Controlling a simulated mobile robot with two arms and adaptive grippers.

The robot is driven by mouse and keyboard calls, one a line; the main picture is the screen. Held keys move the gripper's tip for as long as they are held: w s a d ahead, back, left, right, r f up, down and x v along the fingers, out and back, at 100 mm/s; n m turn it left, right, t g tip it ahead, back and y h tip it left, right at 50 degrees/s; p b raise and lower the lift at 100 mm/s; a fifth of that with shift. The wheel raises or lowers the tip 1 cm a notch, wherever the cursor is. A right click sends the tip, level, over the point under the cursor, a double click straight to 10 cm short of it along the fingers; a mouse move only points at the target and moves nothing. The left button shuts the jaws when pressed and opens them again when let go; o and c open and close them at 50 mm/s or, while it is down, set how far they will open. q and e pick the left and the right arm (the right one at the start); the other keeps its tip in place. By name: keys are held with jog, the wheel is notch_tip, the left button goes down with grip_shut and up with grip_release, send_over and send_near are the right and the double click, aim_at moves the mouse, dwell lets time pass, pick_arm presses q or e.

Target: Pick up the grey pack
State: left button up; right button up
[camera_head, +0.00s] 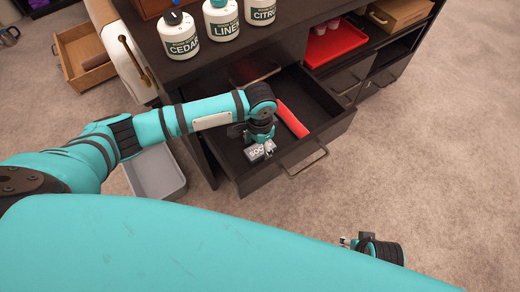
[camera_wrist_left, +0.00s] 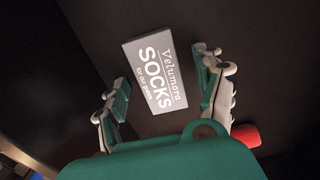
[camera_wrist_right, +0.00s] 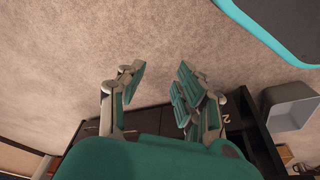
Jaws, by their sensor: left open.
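The grey pack (camera_head: 254,153), printed "SOCKS", lies in the open dark drawer (camera_head: 325,136), near its front left. It also shows in the left wrist view (camera_wrist_left: 154,72), tilted between the fingers. My left gripper (camera_head: 262,146) is in the drawer just above the pack. In the left wrist view (camera_wrist_left: 163,88) its fingers are open on either side of the pack, with a visible gap at each side. My right gripper (camera_head: 348,242) is over the carpet, away from the drawer. In the right wrist view (camera_wrist_right: 158,92) its fingers are apart and empty.
A red roll-like item (camera_head: 292,119) lies in the drawer to the right of my left gripper. White bottles (camera_head: 221,20) stand on the dark counter above. A grey bin (camera_head: 155,173) stands left of the drawer. A red tray (camera_head: 334,44) sits on a shelf. Carpet at right is clear.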

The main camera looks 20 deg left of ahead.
pick_arm(q)
jog(key=shift+c, duration=0.2)
jog(key=c, duration=0.9)
jog(key=shift+r, duration=0.1)
